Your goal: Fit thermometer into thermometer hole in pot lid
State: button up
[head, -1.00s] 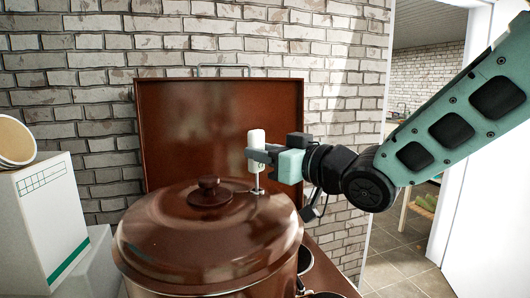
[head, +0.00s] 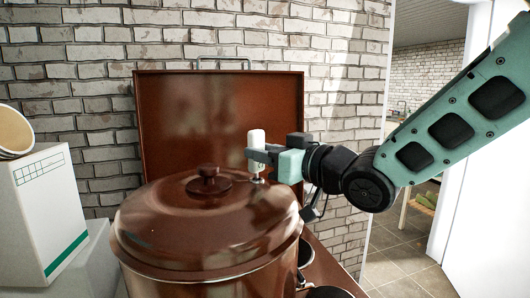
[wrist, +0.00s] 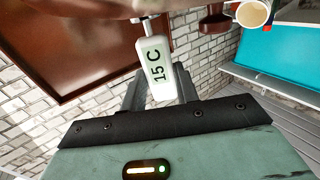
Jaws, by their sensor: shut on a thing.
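My gripper (head: 256,156) is shut on the white thermometer (head: 257,136), which stands about upright. In the wrist view, the thermometer (wrist: 156,66) shows "15 C" on its display, between my fingers (wrist: 160,90). Its thin metal stem points to the brown pot lid, whose edge (wrist: 70,8) shows at the top. In the head view, the lid (head: 190,225) lies on the brown pot, with a round knob (head: 208,181) in its middle. My gripper is over the lid's back right part. A small metal fitting (head: 258,180) shows below the thermometer. I cannot tell whether the stem is inside the hole.
A brown upright panel (head: 215,115) stands behind the pot, before a brick wall (head: 70,100). A white box (head: 45,210) with a cup (head: 12,135) on top is at the left. Other dark round vessels (head: 325,292) stand at the pot's lower right.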

jog(key=shift+f+b, duration=0.65)
jog(key=shift+f, duration=0.1)
jog(key=o, duration=1.1)
jog(key=shift+r, duration=0.1)
